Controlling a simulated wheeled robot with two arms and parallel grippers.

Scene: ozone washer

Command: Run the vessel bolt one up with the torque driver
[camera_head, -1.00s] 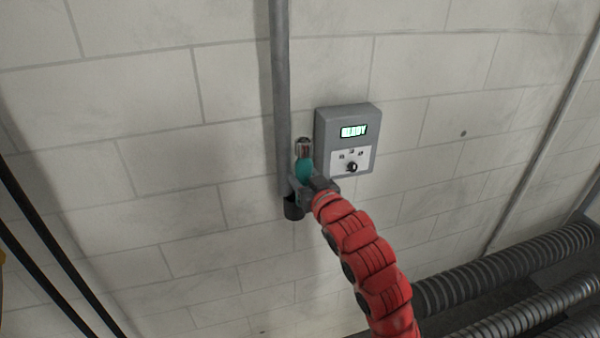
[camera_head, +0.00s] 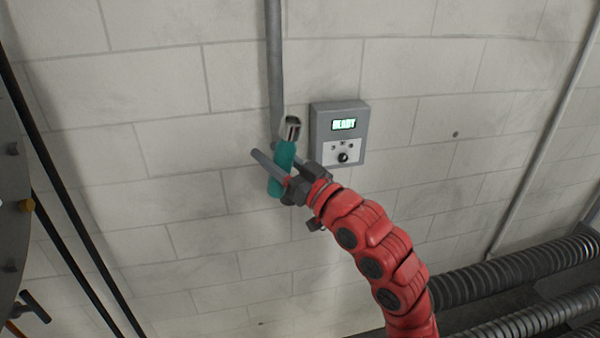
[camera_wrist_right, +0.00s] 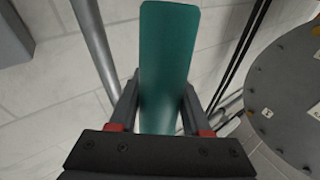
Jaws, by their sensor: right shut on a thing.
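The torque driver (camera_head: 283,167) has a teal handle and a silver head that points up in the head view. My right gripper (camera_head: 268,155) is shut around the handle and holds it in front of the wall, left of the grey control box. The right wrist view shows the teal handle (camera_wrist_right: 168,50) between both fingers. The grey round vessel (camera_head: 12,235) is cut off at the head view's left edge, well away from the driver. My left gripper is not in view.
The control box (camera_head: 338,150) on the wall reads READY. A grey pipe (camera_head: 274,60) runs up the wall behind the driver. Black cables (camera_head: 60,190) hang between driver and vessel. Ribbed hoses (camera_head: 510,270) lie at lower right.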

